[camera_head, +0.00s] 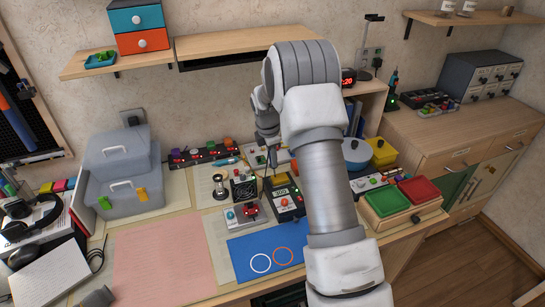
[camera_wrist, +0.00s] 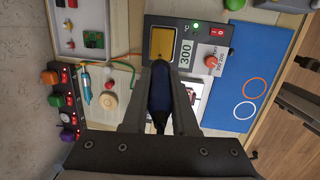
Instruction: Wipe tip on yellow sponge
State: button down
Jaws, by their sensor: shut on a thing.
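My gripper (camera_wrist: 160,95) is shut on a dark blue soldering iron (camera_wrist: 160,82), held by its handle between the two fingers. The iron points away from the wrist camera towards the yellow sponge (camera_wrist: 162,42). The sponge sits in a dark-framed recess on the soldering station (camera_wrist: 215,38), beside its display reading 300. The iron's tip is hidden behind its handle, so I cannot tell whether it touches the sponge. In the head view the station (camera_head: 287,204) stands on the desk, below my gripper (camera_head: 268,145).
A blue mat (camera_head: 240,250) with a white and an orange circle lies in front of the station. A small fan box (camera_head: 244,188) and a red-topped device (camera_head: 244,213) stand left of it. Red and green bins (camera_head: 389,203) are at the right. A pink sheet (camera_head: 160,262) lies at the left.

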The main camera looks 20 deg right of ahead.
jog(key=shift+f, duration=0.3)
dwell(0.7)
jog(key=shift+d, duration=0.15)
jog(key=shift+d, duration=0.4)
jog(key=shift+d, duration=0.15)
jog(key=shift+d, duration=0.3)
jog(key=shift+d, duration=0.5)
jog(key=shift+d, duration=0.3)
jog(key=shift+a, duration=0.15)
